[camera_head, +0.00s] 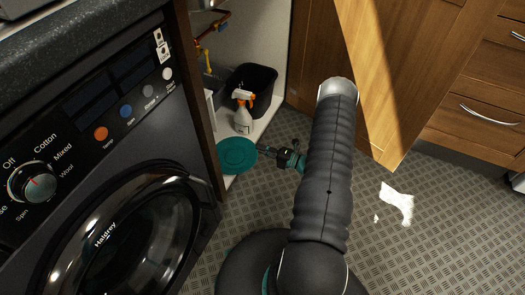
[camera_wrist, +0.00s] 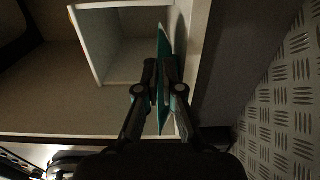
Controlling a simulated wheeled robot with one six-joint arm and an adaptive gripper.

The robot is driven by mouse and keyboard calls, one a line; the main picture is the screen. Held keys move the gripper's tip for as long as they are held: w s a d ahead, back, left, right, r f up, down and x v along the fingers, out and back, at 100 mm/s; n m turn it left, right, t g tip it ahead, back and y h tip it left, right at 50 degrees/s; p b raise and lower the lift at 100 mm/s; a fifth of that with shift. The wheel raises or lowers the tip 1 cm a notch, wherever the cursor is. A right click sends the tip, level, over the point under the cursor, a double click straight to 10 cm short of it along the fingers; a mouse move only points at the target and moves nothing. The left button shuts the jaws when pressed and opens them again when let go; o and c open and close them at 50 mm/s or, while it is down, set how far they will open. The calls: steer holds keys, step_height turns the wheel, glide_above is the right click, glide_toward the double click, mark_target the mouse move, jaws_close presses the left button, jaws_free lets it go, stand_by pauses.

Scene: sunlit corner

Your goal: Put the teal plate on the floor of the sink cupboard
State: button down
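The teal plate (camera_head: 236,156) is at the front of the open sink cupboard, by its left side. My gripper (camera_head: 262,154) comes in from the right and is shut on the plate's edge. In the wrist view the plate (camera_wrist: 163,58) shows edge-on as a thin teal strip between the fingertips (camera_wrist: 161,84). The pale cupboard floor (camera_head: 262,122) lies behind and below the plate; it also shows in the wrist view (camera_wrist: 55,95). I cannot tell whether the plate touches it.
On the cupboard floor stand a spray bottle (camera_head: 243,118), a black bin (camera_head: 255,84) and a white open box (camera_wrist: 92,50). Pipes (camera_head: 212,32) run above. A washing machine (camera_head: 110,170) is at the left, and a wooden door (camera_head: 405,75) stands open at the right.

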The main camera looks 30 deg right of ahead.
steer(key=shift+f, duration=0.3)
steer(key=c, duration=1.3)
jaws_free()
